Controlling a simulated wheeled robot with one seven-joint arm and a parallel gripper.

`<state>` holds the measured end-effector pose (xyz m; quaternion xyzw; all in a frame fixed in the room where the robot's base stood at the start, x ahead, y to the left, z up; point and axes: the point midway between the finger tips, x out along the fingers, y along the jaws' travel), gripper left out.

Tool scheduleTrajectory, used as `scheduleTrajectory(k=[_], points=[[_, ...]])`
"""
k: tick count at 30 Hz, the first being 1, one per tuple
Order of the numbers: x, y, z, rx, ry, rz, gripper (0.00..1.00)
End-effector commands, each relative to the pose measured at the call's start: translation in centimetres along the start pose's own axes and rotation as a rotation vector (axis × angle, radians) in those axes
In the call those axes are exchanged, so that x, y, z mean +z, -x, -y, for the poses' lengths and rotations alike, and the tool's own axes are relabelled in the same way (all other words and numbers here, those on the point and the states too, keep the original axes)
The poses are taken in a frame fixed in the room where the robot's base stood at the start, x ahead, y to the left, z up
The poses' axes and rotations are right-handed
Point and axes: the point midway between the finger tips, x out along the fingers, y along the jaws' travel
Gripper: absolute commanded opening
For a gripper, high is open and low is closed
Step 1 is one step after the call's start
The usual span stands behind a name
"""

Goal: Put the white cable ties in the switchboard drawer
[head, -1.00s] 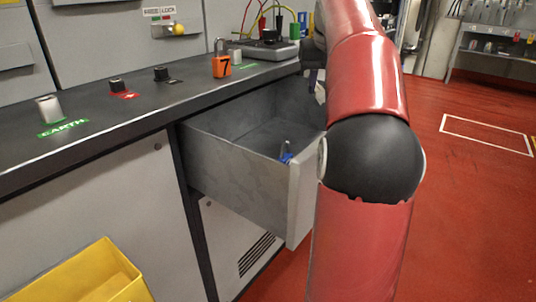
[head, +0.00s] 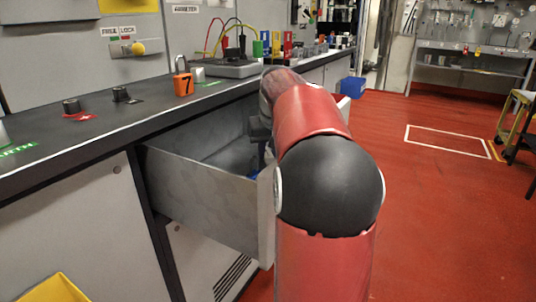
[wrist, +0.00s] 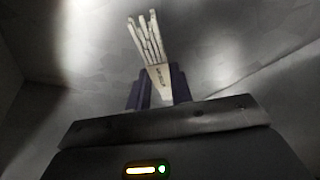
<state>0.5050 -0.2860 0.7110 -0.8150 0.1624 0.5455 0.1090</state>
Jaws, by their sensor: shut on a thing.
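The bundle of white cable ties (wrist: 149,38) is held between the two dark fingers of my gripper (wrist: 157,82) in the wrist view. The ties fan out past the fingertips, and a label wraps their lower part. Grey walls surround them there. The switchboard drawer (head: 205,200) is pulled open below the bench in the head view. My arm reaches over its right side, and the dark wrist end goes down into it. My fingers and the ties are hidden in the head view. I cannot tell whether the ties touch the drawer floor.
A small blue thing (head: 253,174) shows inside the drawer, partly hidden. The dark bench top (head: 150,112) runs above the drawer, with an orange padlock marked 7 (head: 183,84) and a grey test instrument (head: 230,68). A yellow bin (head: 55,290) is at lower left. Red floor is open at right.

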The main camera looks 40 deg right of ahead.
Motion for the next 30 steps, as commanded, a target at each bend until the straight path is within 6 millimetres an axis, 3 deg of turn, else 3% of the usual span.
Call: scheduleTrajectory(k=[11,12,16,25,30], points=[[0.2,-0.6,0.0,0.0,0.001,-0.002,0.0],[0.2,-0.5,0.0,0.0,0.001,-0.002,0.26],[0.2,-0.5,0.0,0.0,0.001,-0.002,0.43],[0.1,-0.3,0.0,0.0,0.001,-0.002,0.44],[0.0,1.5,0.0,0.002,0.001,-0.004,0.44]])
